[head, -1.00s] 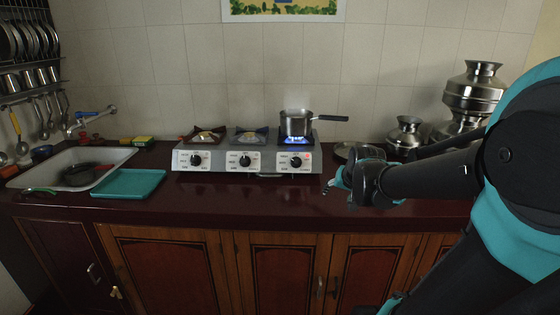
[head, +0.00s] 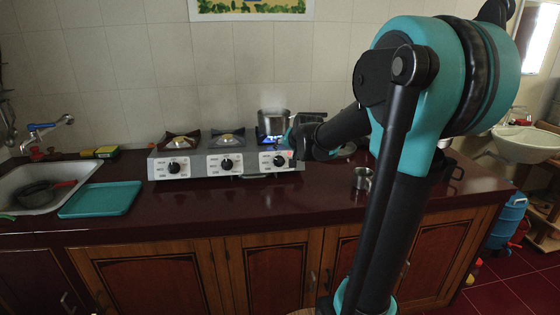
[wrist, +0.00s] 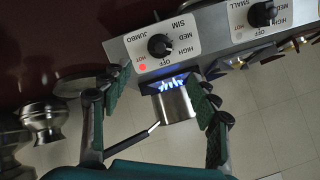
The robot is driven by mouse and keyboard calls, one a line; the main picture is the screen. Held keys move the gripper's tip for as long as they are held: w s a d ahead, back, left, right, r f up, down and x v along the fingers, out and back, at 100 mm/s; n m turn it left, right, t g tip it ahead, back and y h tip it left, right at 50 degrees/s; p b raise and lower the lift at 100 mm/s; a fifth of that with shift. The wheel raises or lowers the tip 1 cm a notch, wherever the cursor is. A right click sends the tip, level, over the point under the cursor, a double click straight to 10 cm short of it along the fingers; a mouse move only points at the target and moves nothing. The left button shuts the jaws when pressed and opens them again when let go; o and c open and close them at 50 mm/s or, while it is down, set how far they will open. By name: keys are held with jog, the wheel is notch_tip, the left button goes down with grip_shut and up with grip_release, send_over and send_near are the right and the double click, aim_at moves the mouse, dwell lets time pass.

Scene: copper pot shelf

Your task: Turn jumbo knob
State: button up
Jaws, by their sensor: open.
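The jumbo knob (head: 279,161) is the black round knob on the right end of the stove front (head: 226,163). In the wrist view the jumbo knob (wrist: 160,46) sits upside down beside its JUMBO label, with a lit red HOT light by it. Its pointer direction is hard to read. My gripper (wrist: 155,92) is open and empty, its two fingers spread on either side of the burner and pot area, with the knob beyond the fingertips. In the head view my gripper (head: 293,142) is just right of the knob, partly hidden by my arm.
A steel pot (head: 273,122) sits over a blue flame on the right burner. The other knobs (head: 226,164) are to the left. A steel cup (head: 362,178) stands on the counter (head: 250,205). A teal tray (head: 100,199) and sink (head: 22,191) are at the left.

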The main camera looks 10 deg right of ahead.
aim_at(282, 161)
jog(key=x, duration=1.2)
jog(key=shift+f, duration=0.1)
jog(key=shift+c, duration=0.6)
jog(key=c, duration=1)
jog(key=shift+c, duration=0.2)
jog(key=shift+m, duration=0.4)
jog(key=m, duration=0.2)
jog(key=m+y, duration=0.1)
jog(key=m, duration=0.1)
jog(key=shift+d+f+t, duration=0.1)
jog(key=shift+d+t, duration=0.1)
jog(key=shift+t, duration=0.2)
jog(key=m, duration=0.3)
jog(key=m+t, duration=0.1)
jog(key=m, duration=0.2)
jog(key=shift+s+f+y, duration=0.1)
jog(key=shift+f+y, duration=0.05)
jog(key=shift+y, duration=0.15)
jog(key=shift+m, duration=0.3)
